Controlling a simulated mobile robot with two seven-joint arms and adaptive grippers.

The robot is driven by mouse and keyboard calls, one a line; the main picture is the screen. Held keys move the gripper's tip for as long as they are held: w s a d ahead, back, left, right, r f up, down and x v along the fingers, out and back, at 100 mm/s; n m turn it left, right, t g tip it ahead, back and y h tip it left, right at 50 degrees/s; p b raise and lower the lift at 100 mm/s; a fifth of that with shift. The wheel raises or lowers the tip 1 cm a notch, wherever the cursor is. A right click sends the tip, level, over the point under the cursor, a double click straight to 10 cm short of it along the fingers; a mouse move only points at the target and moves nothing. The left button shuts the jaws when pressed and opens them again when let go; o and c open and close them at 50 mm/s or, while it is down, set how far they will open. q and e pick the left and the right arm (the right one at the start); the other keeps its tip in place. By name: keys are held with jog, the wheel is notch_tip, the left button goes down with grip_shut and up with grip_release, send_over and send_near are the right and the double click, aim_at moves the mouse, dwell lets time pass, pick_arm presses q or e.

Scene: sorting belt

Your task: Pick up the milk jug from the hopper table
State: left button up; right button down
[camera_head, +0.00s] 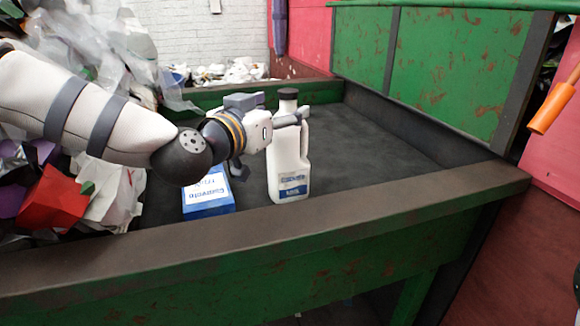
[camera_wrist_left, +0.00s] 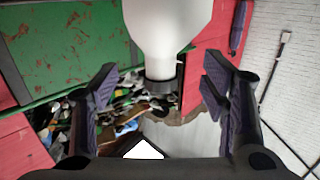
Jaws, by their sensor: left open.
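The white milk jug (camera_head: 287,165) stands upright on the dark hopper table (camera_head: 390,150), with a dark cap, a side handle and a blue-and-white label low on its front. My left gripper (camera_head: 285,110) is open at the jug's neck, just below the cap; one finger crosses in front of the neck. In the left wrist view the jug (camera_wrist_left: 165,25) shows inverted, its dark cap between the two spread fingers of the gripper (camera_wrist_left: 160,90), with gaps on both sides. The jug's base is out of that view. My right gripper is not in view.
A blue box (camera_head: 207,207) with a white label stands left of the jug, under my left arm. Piled waste (camera_head: 95,60) fills the left side. A raised green and brown rim (camera_head: 330,222) borders the table's front. The table right of the jug is clear.

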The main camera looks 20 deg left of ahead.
aim_at(283, 107)
pick_arm(q)
jog(key=x, duration=0.4)
jog(key=shift+w+a+f+b, duration=0.1)
jog(key=shift+a+f+b, duration=0.05)
jog(key=shift+f+b, duration=0.15)
jog(key=shift+w+r, duration=0.1)
jog(key=shift+r, duration=0.15)
jog(key=shift+c, duration=1)
jog(key=c, duration=1.1)
jog(key=shift+c, duration=0.2)
